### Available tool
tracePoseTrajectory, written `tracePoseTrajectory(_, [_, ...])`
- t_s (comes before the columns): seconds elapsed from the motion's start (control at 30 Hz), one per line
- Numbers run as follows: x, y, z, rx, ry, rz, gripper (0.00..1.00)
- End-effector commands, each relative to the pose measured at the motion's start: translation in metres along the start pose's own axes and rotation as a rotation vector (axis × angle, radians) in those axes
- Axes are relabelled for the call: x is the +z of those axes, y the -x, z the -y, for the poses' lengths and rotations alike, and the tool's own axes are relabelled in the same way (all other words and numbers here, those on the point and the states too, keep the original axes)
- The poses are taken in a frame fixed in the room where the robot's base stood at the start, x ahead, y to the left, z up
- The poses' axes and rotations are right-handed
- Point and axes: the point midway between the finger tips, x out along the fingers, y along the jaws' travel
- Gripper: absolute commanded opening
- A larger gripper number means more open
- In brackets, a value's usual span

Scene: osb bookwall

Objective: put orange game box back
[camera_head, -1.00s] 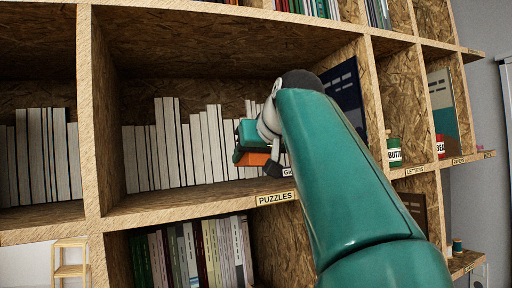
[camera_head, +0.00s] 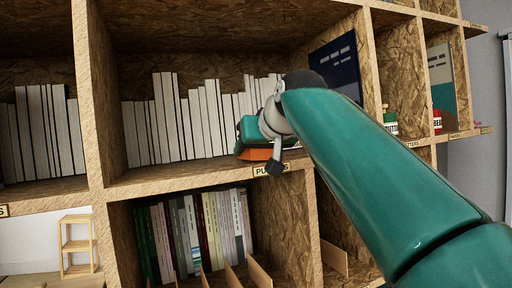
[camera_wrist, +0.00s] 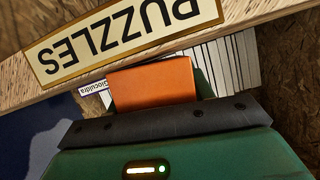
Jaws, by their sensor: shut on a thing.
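The orange game box (camera_head: 256,154) is in the cubby above the PUZZLES label (camera_head: 270,170), near its front edge on the right side. My gripper (camera_head: 256,142) is shut on it, and the teal gripper body hides most of it. In the wrist view the orange box (camera_wrist: 152,86) sticks out past the dark gripper bar (camera_wrist: 165,121), just beyond the shelf edge with the upside-down PUZZLES label (camera_wrist: 125,38). I cannot tell whether the box touches the shelf board.
White books (camera_head: 180,125) stand along the back of the cubby. A dark blue box (camera_head: 335,68) stands by its right wall. Cans (camera_head: 390,122) stand in a cubby farther right.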

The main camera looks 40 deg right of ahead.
Motion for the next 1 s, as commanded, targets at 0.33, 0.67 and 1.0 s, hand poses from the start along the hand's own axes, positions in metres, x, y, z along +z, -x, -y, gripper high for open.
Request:
tracePoseTrajectory(0.33, [0.002,0.001,-0.002,0.001,-0.003,-0.002,0.77])
tracePoseTrajectory(0.67, [0.002,0.006,-0.003,0.001,-0.004,-0.003,0.77])
tracePoseTrajectory(1.0, [0.001,0.068,-0.004,0.003,-0.005,-0.007,0.77])
